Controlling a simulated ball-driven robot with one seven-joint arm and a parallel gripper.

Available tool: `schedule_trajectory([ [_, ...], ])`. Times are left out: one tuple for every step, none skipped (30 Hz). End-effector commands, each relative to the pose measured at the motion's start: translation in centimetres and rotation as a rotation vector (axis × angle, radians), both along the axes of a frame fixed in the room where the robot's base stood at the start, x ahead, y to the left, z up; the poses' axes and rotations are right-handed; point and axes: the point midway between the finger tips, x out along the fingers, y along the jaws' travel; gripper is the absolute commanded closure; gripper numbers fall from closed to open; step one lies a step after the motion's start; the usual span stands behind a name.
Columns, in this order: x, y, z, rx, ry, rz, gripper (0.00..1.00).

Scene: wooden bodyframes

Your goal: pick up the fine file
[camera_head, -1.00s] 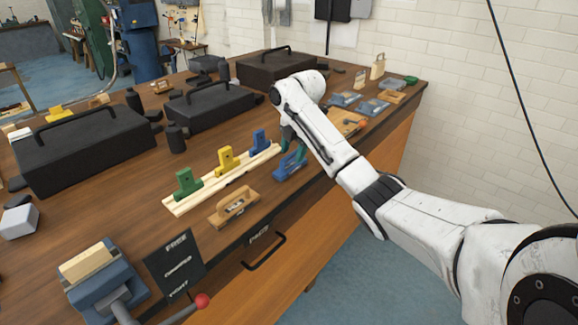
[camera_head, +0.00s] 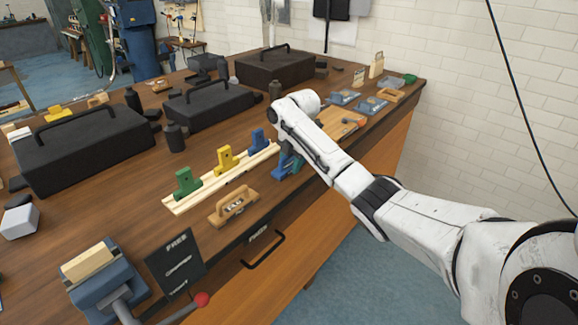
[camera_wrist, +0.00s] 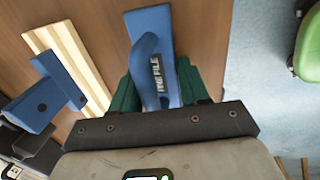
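The fine file (camera_head: 287,170) is a blue tool with a raised handle, lying near the front edge of the bench. In the wrist view, the fine file (camera_wrist: 151,22) shows its flat blue end and its "FINE FILE" label. My gripper (camera_head: 286,152) is down at the file, and the arm partly hides it in the head view. In the wrist view, the green fingers of my gripper (camera_wrist: 157,92) stand on either side of the blue handle. I cannot tell whether they press on it.
A pale wooden rail (camera_head: 190,201) with green, yellow and blue blocks lies left of the file. A wooden-handled tool (camera_head: 234,206) is nearer the front edge. A wooden board (camera_head: 340,124) lies behind the arm. Black cases (camera_head: 85,145) stand farther back.

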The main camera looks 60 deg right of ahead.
Motion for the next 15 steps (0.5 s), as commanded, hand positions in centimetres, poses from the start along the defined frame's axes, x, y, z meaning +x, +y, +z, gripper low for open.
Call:
schedule_trajectory([
  [0.00,0.00,0.00,0.000,0.000,0.000,0.76],
  [0.00,0.00,0.00,0.000,0.000,0.000,0.79],
  [0.00,0.00,0.00,0.000,0.000,0.000,0.83],
  [0.00,0.00,0.00,0.000,0.000,0.000,0.86],
  [0.00,0.00,0.01,0.000,0.000,0.000,0.89],
  [0.01,-0.01,0.04,0.000,-0.001,0.000,0.90],
  [0.01,-0.01,0.04,0.000,-0.001,0.000,0.90],
  [0.01,-0.01,0.03,0.000,-0.001,0.000,0.90],
  [0.01,-0.01,0.03,0.000,-0.001,0.000,0.90],
  [0.00,-0.01,0.03,0.000,-0.001,0.000,0.90],
  [0.00,-0.01,0.03,0.000,0.000,0.000,0.90],
  [0.01,-0.01,0.05,0.000,-0.001,0.000,0.90],
  [0.01,-0.01,0.09,0.000,-0.001,0.000,0.90],
  [0.02,-0.02,0.17,0.000,-0.001,0.000,0.90],
  [0.04,-0.02,0.30,0.000,-0.002,0.000,0.95],
])
